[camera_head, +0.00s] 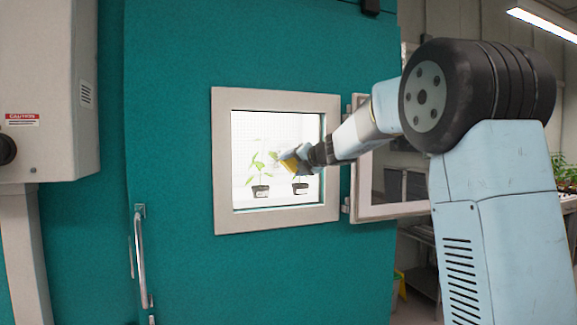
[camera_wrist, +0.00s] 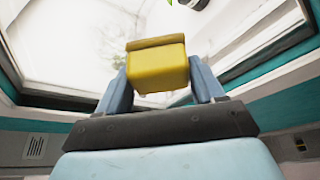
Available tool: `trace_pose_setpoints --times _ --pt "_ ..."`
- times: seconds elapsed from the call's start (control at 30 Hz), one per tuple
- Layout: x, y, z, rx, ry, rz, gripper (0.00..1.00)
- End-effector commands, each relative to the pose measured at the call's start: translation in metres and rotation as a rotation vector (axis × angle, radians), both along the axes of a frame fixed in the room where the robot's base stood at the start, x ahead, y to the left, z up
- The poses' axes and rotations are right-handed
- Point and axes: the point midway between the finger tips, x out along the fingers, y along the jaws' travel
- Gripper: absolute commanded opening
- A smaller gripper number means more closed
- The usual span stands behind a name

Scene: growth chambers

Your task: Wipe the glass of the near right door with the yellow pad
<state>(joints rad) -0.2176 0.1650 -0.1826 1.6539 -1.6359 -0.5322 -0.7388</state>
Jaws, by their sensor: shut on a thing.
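The near door is a teal panel (camera_head: 170,160) with a small square window in a pale frame (camera_head: 220,165). The window glass (camera_head: 270,135) is bright, and potted plants show behind it. My gripper (camera_head: 299,160) is at the right part of the window, shut on the yellow pad (camera_head: 289,163). In the wrist view the yellow pad (camera_wrist: 158,68) sits between the two blue-grey fingers of my gripper (camera_wrist: 160,85), with the window beyond it. I cannot tell whether the pad touches the glass.
A framed pane (camera_head: 385,180) stands swung open on hinges at the window's right side, close to my arm. A door handle (camera_head: 140,258) is at lower left. A grey box with a caution label (camera_head: 22,119) is at far left. Plants on a bench (camera_head: 565,172) stand at far right.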

Motion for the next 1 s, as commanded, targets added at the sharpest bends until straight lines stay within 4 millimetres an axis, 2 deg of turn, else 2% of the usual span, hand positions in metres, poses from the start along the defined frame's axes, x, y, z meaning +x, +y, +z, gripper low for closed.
trace_pose_setpoints --times 0.17,0.6,1.0 --pt "-0.001 0.004 0.0 0.0 0.0 0.0 0.43" --pt "-0.007 0.034 0.0 0.0 0.0 0.001 0.43" --pt "-0.012 0.051 0.0 0.001 0.0 0.003 0.44"
